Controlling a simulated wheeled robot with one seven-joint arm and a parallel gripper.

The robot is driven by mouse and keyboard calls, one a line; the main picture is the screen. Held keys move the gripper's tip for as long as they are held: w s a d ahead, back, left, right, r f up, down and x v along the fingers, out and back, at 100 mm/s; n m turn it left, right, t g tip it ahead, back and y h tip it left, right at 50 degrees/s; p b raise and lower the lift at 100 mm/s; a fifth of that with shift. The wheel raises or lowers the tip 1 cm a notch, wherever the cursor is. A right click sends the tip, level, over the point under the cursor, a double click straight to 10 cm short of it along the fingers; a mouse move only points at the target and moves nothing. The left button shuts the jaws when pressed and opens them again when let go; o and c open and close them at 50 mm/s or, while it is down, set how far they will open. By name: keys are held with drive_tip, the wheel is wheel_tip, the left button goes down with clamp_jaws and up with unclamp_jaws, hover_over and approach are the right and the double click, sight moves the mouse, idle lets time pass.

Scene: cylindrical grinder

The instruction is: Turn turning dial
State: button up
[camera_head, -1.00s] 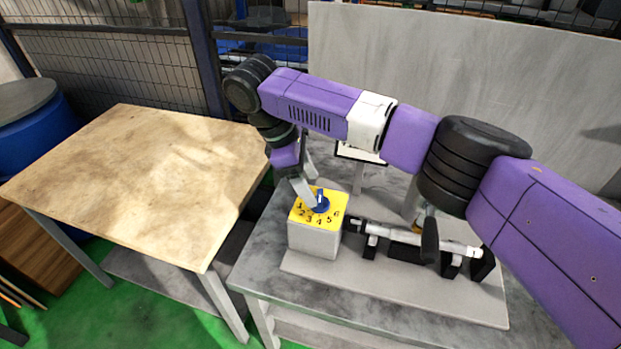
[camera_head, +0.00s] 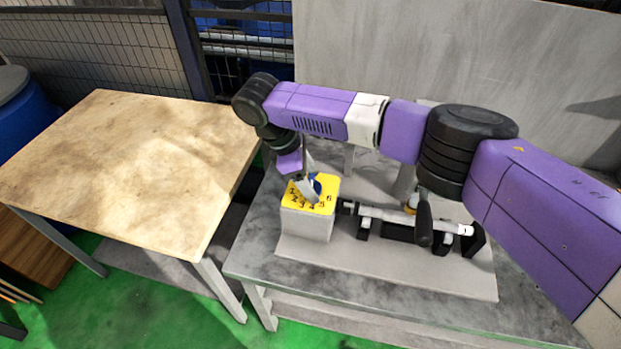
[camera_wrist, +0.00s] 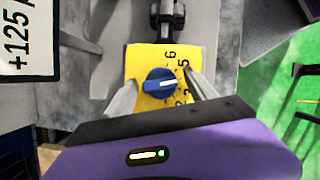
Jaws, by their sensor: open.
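The turning dial (camera_wrist: 160,81) is a blue round knob with a white pointer line, on a yellow plate (camera_wrist: 148,58) with black numbers. The plate tops a grey box (camera_head: 305,224) on the table. In the wrist view the white line lies nearly level, tilted slightly up to the right, toward the 5. My gripper (camera_wrist: 162,88) is open, with one finger on each side of the dial and visible gaps between. In the head view my gripper (camera_head: 312,190) is over the plate and hides part of the dial (camera_head: 317,184) and some numbers.
A grinder with a bar in black holders (camera_head: 400,222) stands right of the box on a grey base plate (camera_head: 390,265). An upright grey panel (camera_head: 450,60) is behind. A wooden table (camera_head: 130,165) at left is bare. A sign (camera_wrist: 28,38) shows in the wrist view.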

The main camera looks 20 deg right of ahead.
drive_tip(key=c, duration=1.3)
drive_tip(key=shift+m+g+p, duration=0.45)
drive_tip(key=shift+m+g, duration=0.05)
drive_tip(key=shift+m, duration=0.6)
drive_tip(key=shift+m+g+y+p, duration=0.35)
drive_tip(key=shift+m+y, duration=0.35)
drive_tip(key=shift+m, duration=1.1)
drive_tip(key=shift+w, duration=0.1)
drive_tip(key=o, duration=1.3)
